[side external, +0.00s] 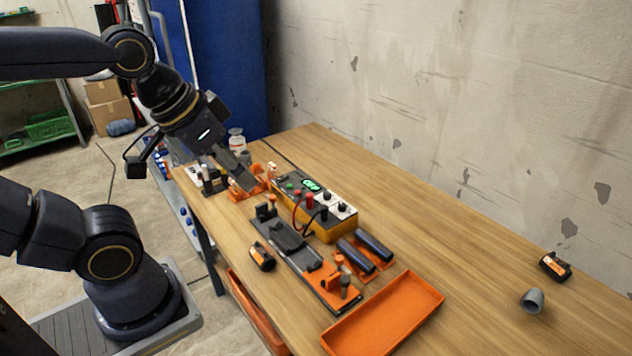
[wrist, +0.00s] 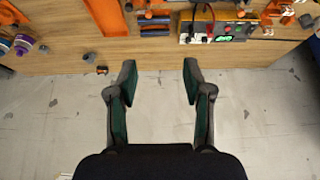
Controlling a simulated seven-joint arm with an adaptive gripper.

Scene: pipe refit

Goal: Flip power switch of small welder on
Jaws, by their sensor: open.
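The small welder (side external: 334,232) is a yellow-orange box with a pale top panel, a lit green display, black knobs and red and black terminals with leads. It stands on the table near the wall. In the wrist view the welder (wrist: 240,32) is at the top, right of centre. Its power switch is too small to tell apart on the panel. My gripper (side external: 244,174) is above the far end of the table, left of the welder in the side view. In the wrist view my gripper (wrist: 160,83) is open, with nothing between its fingers.
On the wooden table (side external: 480,270), an orange tray (side external: 385,316), a black-and-orange fixture (side external: 300,258) and two dark cylinders (side external: 373,246) lie near the welder. A grey pipe fitting (side external: 532,300) and a small black-orange part (side external: 555,265) lie right. The wall (side external: 450,110) runs behind.

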